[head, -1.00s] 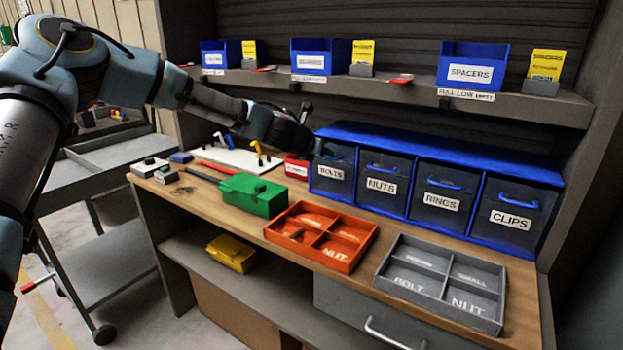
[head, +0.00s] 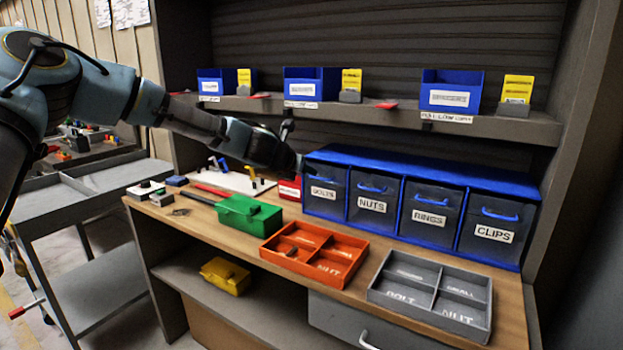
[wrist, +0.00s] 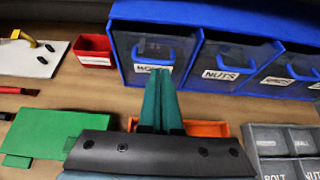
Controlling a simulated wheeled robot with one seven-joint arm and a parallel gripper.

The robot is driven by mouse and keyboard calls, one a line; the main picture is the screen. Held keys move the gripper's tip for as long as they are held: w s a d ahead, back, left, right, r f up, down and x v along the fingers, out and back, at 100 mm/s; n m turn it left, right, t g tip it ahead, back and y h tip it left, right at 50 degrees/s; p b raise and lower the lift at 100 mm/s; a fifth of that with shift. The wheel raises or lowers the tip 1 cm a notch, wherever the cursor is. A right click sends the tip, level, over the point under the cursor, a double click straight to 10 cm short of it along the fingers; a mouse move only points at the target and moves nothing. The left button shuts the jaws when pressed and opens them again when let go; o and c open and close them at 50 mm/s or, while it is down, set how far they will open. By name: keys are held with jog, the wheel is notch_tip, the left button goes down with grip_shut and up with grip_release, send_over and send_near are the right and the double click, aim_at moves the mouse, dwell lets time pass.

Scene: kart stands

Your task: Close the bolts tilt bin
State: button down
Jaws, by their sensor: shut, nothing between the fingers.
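The bolts tilt bin (head: 325,207) is the leftmost of the dark-fronted bins in the blue cabinet on the workbench. Its front looks about in line with its neighbours; I cannot tell whether a small gap is left at its top. In the wrist view the bolts bin (wrist: 132,66) shows its blue handle, and my fingertips partly cover its label. My gripper (head: 297,171) is just left of and in front of the bin in the head view. In the wrist view my gripper (wrist: 158,78) has its teal fingers together and empty. I cannot tell whether they touch the bin.
The nuts (head: 372,222), rings (head: 428,230) and clips (head: 488,252) bins stand to the right. A red box (head: 289,188), green box (head: 248,218), orange tray (head: 268,252) and grey tray (head: 376,296) occupy the bench. A shelf (head: 400,117) with blue bins hangs above.

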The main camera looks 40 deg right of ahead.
jog(key=s+a+r+b, duration=0.1)
jog(key=a+r, duration=0.3)
jog(key=r, duration=0.2)
jog(key=shift+a+r, duration=0.2)
jog(key=shift+r, duration=0.15)
jog(key=shift+s, duration=0.1)
